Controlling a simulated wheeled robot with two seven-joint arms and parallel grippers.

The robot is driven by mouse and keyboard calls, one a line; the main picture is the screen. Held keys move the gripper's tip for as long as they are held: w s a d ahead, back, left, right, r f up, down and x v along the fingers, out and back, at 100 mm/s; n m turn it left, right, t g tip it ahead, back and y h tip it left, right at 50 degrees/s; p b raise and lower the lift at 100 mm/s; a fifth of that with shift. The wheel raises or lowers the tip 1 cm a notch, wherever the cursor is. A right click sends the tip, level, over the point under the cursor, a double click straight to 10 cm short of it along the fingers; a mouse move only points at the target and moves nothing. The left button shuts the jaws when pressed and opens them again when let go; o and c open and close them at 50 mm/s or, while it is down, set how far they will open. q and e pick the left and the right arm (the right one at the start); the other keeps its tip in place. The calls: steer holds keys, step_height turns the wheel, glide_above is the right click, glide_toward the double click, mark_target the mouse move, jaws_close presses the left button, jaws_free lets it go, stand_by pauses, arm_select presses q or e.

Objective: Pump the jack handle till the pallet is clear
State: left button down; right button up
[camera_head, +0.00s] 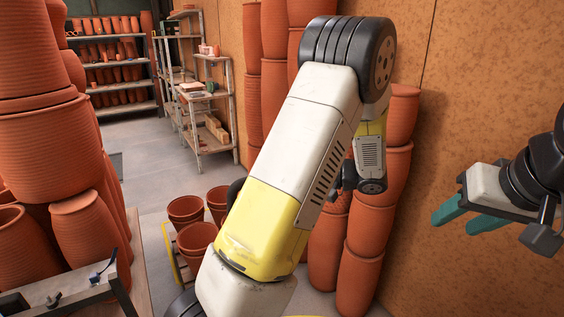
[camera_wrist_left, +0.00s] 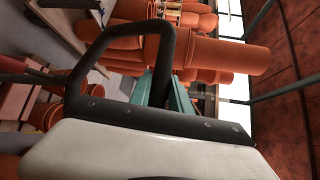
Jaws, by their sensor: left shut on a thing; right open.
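In the head view my own arm hides the left fingers and most of the jack. Terracotta pots (camera_head: 186,210) stand low beside a yellow-edged frame (camera_head: 170,252). The pallet's underside and its gap to the floor cannot be seen. My right gripper (camera_head: 453,222) is open and empty at the right, apart from everything.
Tall stacks of terracotta pots stand at the left (camera_head: 50,140) and along the tan wall (camera_head: 375,225). A grey rack (camera_head: 208,135) and pot shelves (camera_head: 120,60) are at the back. The grey floor (camera_head: 145,165) between them is clear. A bench edge (camera_head: 75,300) is at lower left.

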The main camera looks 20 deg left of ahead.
arm_select(q)
steer(key=shift+s+d+f, duration=0.4)
steer(key=shift+s+d, duration=0.1)
steer(key=shift+d, duration=0.05)
steer(key=c, duration=1.2)
jaws_free()
steer(key=shift+w+a, duration=0.1)
steer(key=shift+r, duration=0.1)
steer(key=d+r, duration=0.1)
steer(key=d, duration=0.6)
steer(key=shift+w+d, duration=0.35)
steer(key=shift+w, duration=0.05)
steer(key=shift+s+a, duration=0.1)
